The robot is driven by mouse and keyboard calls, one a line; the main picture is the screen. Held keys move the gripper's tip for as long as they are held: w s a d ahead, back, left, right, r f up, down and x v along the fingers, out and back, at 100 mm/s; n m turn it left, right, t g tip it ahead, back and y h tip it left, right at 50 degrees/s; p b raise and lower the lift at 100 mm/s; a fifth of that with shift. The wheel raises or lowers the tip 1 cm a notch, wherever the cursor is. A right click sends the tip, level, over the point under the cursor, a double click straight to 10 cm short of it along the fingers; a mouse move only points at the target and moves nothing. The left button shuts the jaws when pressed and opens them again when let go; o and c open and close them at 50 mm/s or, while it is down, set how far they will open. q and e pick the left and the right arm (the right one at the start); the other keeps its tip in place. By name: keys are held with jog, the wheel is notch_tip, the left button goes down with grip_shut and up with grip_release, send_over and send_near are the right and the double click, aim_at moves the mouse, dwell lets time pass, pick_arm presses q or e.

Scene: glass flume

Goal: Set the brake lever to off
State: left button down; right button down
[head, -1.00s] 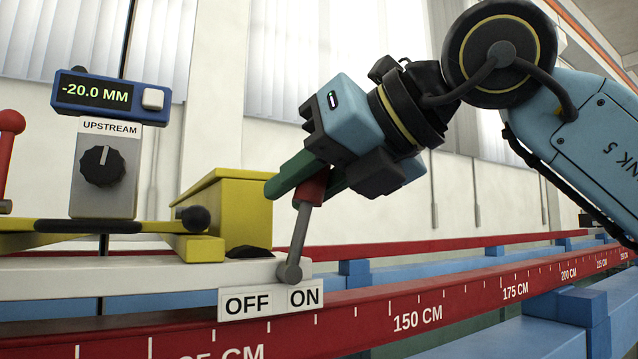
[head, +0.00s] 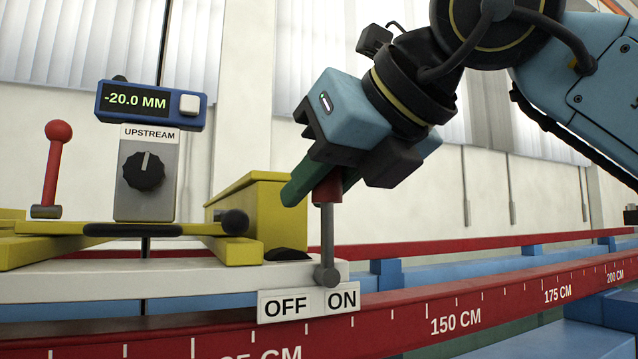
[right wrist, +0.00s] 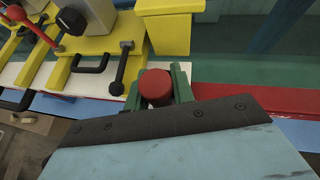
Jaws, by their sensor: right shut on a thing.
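The brake lever (head: 327,240) is a grey rod with a red grip, pivoted at the end of a white bar. It stands about upright, its pivot above the label plate (head: 308,302) reading OFF at left and ON at right. My right gripper (head: 314,187) comes in from the upper right with its green fingers shut on the red grip. In the right wrist view the lever's round red top (right wrist: 156,84) sits between the two fingers. The fingers hide part of the grip in the head view. My left gripper is not in view.
Left of the lever are a yellow block (head: 285,215), a black-ended knob (head: 235,222), a grey UPSTREAM box with a dial (head: 143,171), a display reading -20.0 MM (head: 135,98) and another red-knobbed lever (head: 54,165). A red scale rail (head: 400,320) runs along the front.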

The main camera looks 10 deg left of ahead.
jog(key=c, duration=1.2)
grip_release()
jog(key=b+v, duration=0.1)
jog(key=v, duration=1.2)
jog(key=shift+s+d+r, duration=0.1)
jog(key=shift+s, duration=0.1)
